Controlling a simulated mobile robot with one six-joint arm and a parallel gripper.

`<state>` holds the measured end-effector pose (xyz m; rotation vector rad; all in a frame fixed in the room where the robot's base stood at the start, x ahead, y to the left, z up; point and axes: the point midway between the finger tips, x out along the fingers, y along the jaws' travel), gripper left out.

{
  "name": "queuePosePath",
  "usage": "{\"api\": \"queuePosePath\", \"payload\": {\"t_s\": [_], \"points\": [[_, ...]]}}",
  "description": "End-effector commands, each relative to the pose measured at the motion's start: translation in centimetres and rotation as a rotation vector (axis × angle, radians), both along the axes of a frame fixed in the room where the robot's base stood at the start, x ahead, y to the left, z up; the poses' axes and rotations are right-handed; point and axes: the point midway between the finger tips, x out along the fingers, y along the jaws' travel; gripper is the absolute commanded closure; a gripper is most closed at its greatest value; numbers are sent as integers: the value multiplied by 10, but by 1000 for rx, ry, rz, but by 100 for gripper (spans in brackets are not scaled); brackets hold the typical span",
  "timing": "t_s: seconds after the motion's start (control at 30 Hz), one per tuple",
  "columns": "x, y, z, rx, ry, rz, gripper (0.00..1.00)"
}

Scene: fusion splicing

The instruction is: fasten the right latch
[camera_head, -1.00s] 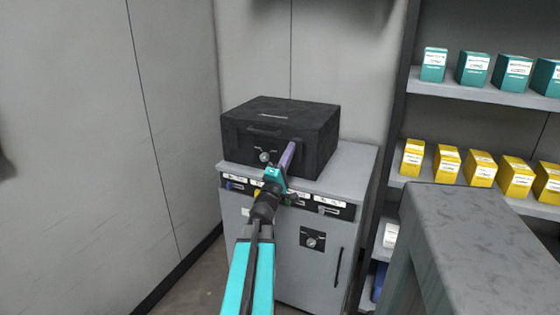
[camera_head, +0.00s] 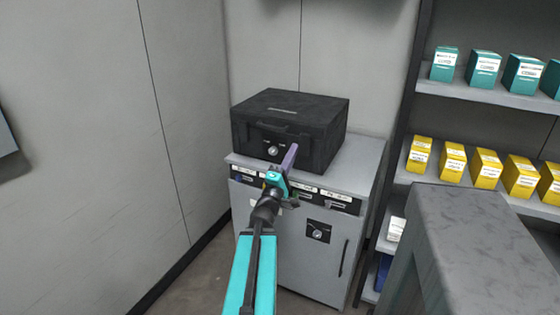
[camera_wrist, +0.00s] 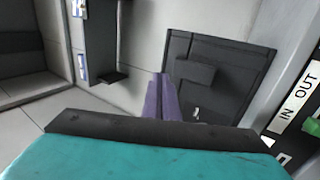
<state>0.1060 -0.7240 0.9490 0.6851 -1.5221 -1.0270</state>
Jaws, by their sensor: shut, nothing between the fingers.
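A black case (camera_head: 316,142) stands closed on top of a grey cabinet (camera_head: 335,265). Its front carries a handle and a round silver lock (camera_head: 273,151). The right latch cannot be made out; the front's right part is partly behind my gripper. My gripper (camera_head: 292,150), with purple fingers, is shut and empty in front of the case, right of the lock. I cannot tell whether it touches the case. In the wrist view the purple fingers (camera_wrist: 161,98) point at a dark panel (camera_wrist: 235,85) with a raised block; I cannot tell which part this is.
A label strip (camera_head: 338,203) runs along the cabinet's top edge, below the case. A wall is close on the left. Shelves with teal boxes (camera_head: 483,68) and yellow boxes (camera_head: 486,168) stand at the right. A grey surface (camera_head: 475,225) fills the near right.

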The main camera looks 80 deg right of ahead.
Motion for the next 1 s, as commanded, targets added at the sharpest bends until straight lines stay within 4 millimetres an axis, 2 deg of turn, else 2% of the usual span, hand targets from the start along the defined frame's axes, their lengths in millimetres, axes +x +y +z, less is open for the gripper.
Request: {"api": "queuePosePath", "payload": {"t_s": [1.0], "points": [[9, 26, 4, 1, -1, 5, 100]]}}
